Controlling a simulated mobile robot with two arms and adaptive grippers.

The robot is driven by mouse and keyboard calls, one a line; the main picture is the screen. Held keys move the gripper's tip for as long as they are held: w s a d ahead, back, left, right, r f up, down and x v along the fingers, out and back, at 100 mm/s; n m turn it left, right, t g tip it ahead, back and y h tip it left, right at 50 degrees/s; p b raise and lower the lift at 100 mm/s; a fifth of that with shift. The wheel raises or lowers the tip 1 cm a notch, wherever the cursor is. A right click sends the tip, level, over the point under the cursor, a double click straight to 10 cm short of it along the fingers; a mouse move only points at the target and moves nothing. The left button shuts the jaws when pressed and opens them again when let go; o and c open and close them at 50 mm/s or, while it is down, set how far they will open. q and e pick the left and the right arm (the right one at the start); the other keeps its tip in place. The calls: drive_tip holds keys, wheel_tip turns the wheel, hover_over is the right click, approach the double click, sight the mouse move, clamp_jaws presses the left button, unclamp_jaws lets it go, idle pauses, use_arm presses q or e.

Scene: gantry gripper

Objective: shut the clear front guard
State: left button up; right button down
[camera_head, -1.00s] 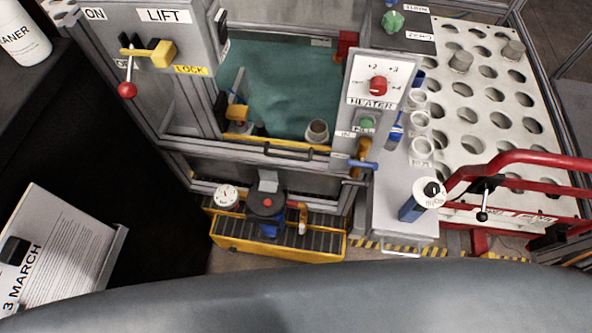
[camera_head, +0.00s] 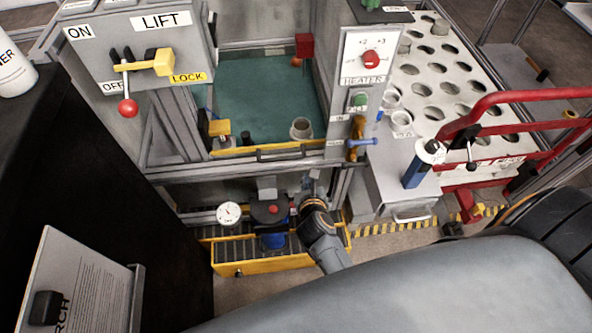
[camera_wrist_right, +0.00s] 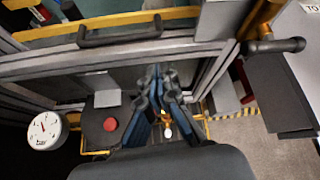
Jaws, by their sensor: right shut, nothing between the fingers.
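The front guard's dark handle (camera_head: 285,153) sits on a metal rail low across the front of the bay, by the yellow sill. The bay above it stands open to a green floor. The handle also shows at the upper left in the right wrist view (camera_wrist_right: 120,32). The clear panel itself is hard to make out. My right gripper (camera_head: 309,184) is in front of the bay, below and to the right of the handle and apart from it. In the right wrist view its fingers (camera_wrist_right: 160,88) are together and empty. My left gripper is not in view.
A red rail (camera_head: 520,95) and perforated rack (camera_head: 425,75) stand at the right.

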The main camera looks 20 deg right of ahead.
sight(305, 164)
drive_tip(key=b+x, duration=0.2)
drive_tip(key=x, duration=0.8)
